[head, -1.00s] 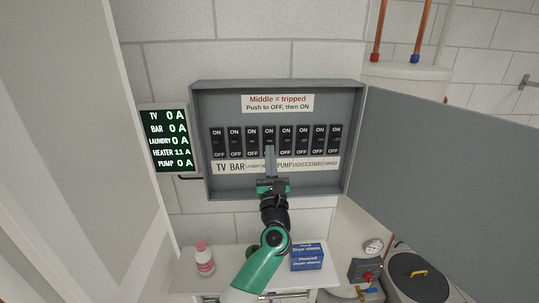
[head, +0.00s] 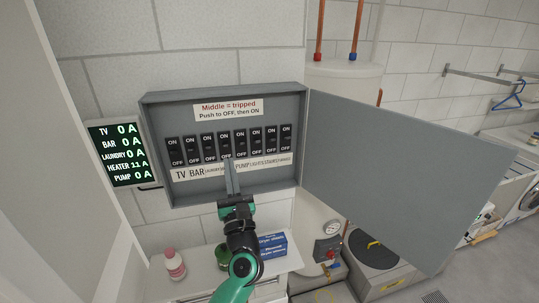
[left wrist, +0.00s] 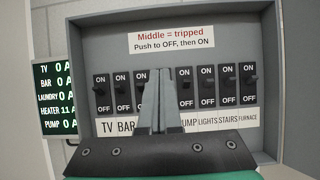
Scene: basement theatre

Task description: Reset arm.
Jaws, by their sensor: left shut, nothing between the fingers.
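The grey breaker box (head: 285,105) is on the wall with its door (head: 400,170) swung open to the right. A row of several black ON/OFF switches (head: 207,148) runs across it above a label strip (head: 190,174). My left gripper (head: 229,163) is shut and empty, pointing up at the box, its tips in front of the lower end of the fourth switch from the left. Whether they touch it, I cannot tell. In the left wrist view, the shut fingers (left wrist: 158,75) hide switches and labels in the middle of the row. My right gripper is out of view.
A display (head: 122,153) left of the box reads HEATER 11 A and zero for the others. Below, a white surface holds a pink bottle (head: 175,265), a green item and a blue box (head: 272,245). A water tank (head: 343,85) stands behind the door.

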